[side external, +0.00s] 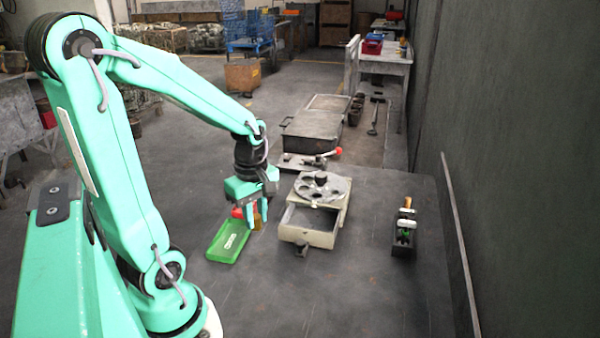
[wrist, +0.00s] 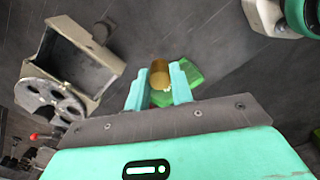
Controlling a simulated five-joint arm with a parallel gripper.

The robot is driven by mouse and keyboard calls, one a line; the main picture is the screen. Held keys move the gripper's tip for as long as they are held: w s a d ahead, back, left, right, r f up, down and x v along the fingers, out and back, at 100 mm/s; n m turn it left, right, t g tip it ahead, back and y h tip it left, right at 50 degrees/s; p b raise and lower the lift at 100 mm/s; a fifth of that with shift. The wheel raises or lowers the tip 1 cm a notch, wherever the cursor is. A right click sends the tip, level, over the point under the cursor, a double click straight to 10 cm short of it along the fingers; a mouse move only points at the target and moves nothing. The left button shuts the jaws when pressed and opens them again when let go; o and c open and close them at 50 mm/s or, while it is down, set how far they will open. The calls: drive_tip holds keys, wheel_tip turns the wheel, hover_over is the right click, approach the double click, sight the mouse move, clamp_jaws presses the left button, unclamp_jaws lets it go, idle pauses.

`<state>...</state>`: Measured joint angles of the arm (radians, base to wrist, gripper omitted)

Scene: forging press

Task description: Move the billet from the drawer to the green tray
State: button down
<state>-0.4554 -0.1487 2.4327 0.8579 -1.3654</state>
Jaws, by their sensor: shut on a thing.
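My gripper (side external: 256,218) is shut on the brass-coloured billet (side external: 257,223). In the wrist view, the billet (wrist: 159,74) sits upright between the two fingers of my gripper (wrist: 160,84). In the side view, it is at the right side of the green tray (side external: 224,246), near its far end. In the wrist view, the green tray (wrist: 193,73) lies below and partly behind the billet and fingers. I cannot tell whether the billet touches the tray. The drawer (side external: 307,236) is pulled open and looks empty; it also shows in the wrist view (wrist: 82,66).
A round plate with holes (side external: 321,187) tops the drawer unit, right of my gripper. A small black rack (side external: 403,238) stands farther right, and a red-knobbed lever (side external: 333,152) lies behind. The front floor is clear.

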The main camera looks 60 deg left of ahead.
drive_tip(key=s+a+f, duration=0.1)
drive_tip(key=a+f, duration=0.1)
drive_tip(key=a, duration=0.1)
drive_tip(key=s+a+f, duration=0.1)
drive_tip(key=a+f, duration=0.1)
drive_tip(key=a, duration=0.2)
drive_tip(key=s+a+f, duration=0.1)
drive_tip(key=a+f, duration=0.2)
drive_tip(key=a, duration=0.1)
drive_tip(key=shift+s+a, duration=0.1)
drive_tip(key=shift+s, duration=0.2)
drive_tip(key=shift+f, duration=0.1)
drive_tip(key=shift+f, duration=1.9)
drive_tip(key=shift+f, duration=0.1)
drive_tip(key=c, duration=1.2)
unclamp_jaws()
drive_tip(key=shift+c, duration=0.2)
